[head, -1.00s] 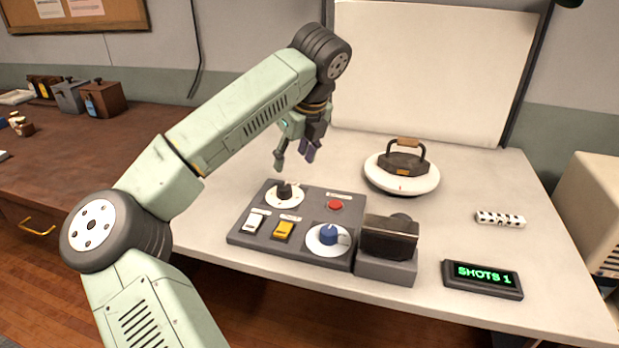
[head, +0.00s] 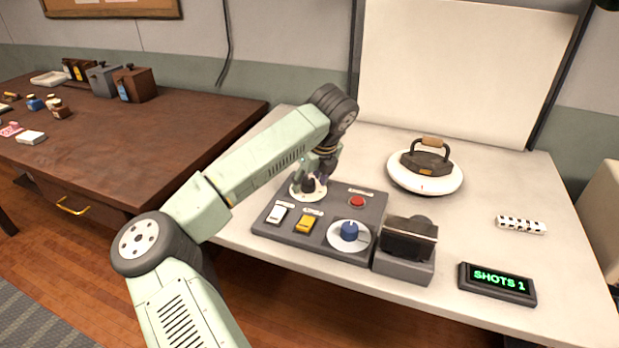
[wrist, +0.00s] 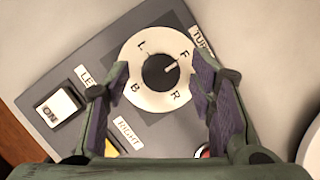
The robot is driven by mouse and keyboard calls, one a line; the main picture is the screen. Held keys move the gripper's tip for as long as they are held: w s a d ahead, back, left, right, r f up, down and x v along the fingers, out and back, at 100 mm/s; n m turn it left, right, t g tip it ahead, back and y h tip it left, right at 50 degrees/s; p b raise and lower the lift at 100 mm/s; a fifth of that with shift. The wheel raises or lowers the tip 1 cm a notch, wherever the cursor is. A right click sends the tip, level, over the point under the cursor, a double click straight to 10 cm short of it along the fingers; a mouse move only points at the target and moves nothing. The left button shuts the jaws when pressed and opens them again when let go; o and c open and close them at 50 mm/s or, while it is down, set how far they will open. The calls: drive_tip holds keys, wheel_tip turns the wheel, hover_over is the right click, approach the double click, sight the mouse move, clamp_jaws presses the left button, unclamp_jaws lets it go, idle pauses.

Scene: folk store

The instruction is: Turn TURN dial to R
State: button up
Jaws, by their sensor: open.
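The TURN dial (wrist: 150,103) is a white disc with a dark central knob (wrist: 160,72), marked L, F, R and B. The knob's white pointer line points toward F. In the head view the dial (head: 300,195) sits at the back left of the grey control panel (head: 280,234), partly hidden by my gripper (head: 318,178). My gripper (wrist: 160,68) is open above the dial, its fingers on the left and right of the knob. Gaps show between the knob and both fingers. The R mark lies lower right of the knob in the wrist view.
The panel also holds a white switch (head: 277,214), a yellow switch (head: 306,224), a red button (head: 357,202) and a blue-knobbed dial (head: 349,232). A dark box-like device (head: 405,260) stands right of it. An iron on a round white base (head: 424,184) stands behind.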

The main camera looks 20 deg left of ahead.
drive_tip(key=shift+c, duration=0.4)
drive_tip(key=c, duration=1.1)
drive_tip(key=shift+f+m+b, duration=0.15)
drive_tip(key=shift+m+b, duration=0.15)
drive_tip(key=shift+b, duration=0.3)
